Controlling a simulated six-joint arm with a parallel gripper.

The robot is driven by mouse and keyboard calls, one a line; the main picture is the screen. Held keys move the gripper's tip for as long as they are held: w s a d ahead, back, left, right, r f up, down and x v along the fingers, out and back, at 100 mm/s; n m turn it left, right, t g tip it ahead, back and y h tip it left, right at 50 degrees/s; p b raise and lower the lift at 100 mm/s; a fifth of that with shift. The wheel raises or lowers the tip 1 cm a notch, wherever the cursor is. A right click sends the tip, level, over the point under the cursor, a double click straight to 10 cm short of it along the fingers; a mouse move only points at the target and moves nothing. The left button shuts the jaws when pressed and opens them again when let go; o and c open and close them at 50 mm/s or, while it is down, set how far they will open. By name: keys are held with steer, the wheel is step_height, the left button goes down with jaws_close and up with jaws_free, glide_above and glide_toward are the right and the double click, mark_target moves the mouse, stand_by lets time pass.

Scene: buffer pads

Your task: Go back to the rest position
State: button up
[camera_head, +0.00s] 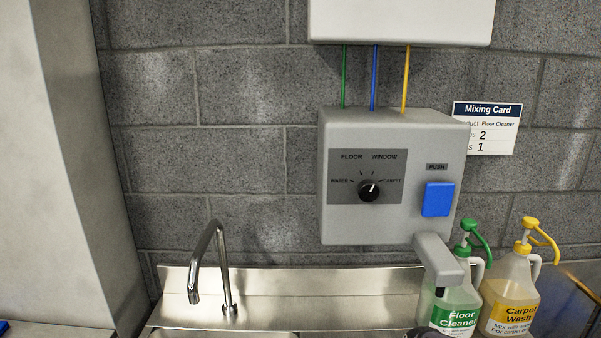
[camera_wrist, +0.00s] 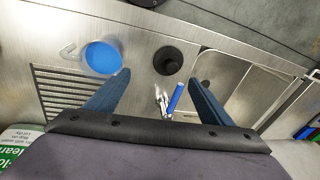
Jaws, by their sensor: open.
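My gripper (camera_wrist: 160,76) shows in the wrist view with its two blue fingers spread wide apart. Nothing is held between them. It is above the steel counter (camera_wrist: 140,50). A blue round-topped vessel with a handle (camera_wrist: 103,57) stands beyond the left finger. A black round object (camera_wrist: 168,60) is beyond the gap between the fingers. A small blue-and-silver item (camera_wrist: 176,97) lies lower in that gap, apart from both fingers as far as I can tell. The head view does not clearly show the gripper.
The head view shows the grey dispenser box (camera_head: 335,210) with a dial (camera_head: 369,190) and blue push button (camera_head: 438,199). Right are the green-topped Floor Cleaner bottle (camera_head: 462,297) and yellow-topped Carpet Wash bottle (camera_head: 512,290). A faucet (camera_head: 222,262) rises left; a sink basin (camera_wrist: 240,90) is nearby.

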steer(key=s+d+f+m+g+h+b, duration=0.1)
steer(key=s+d+f+h+b, duration=0.1)
steer(key=s+f, duration=0.3)
steer(key=shift+s+d+f+b, duration=0.15)
steer(key=shift+s+f+b, duration=0.15)
steer(key=shift+s, duration=0.1)
stand_by(0.8)
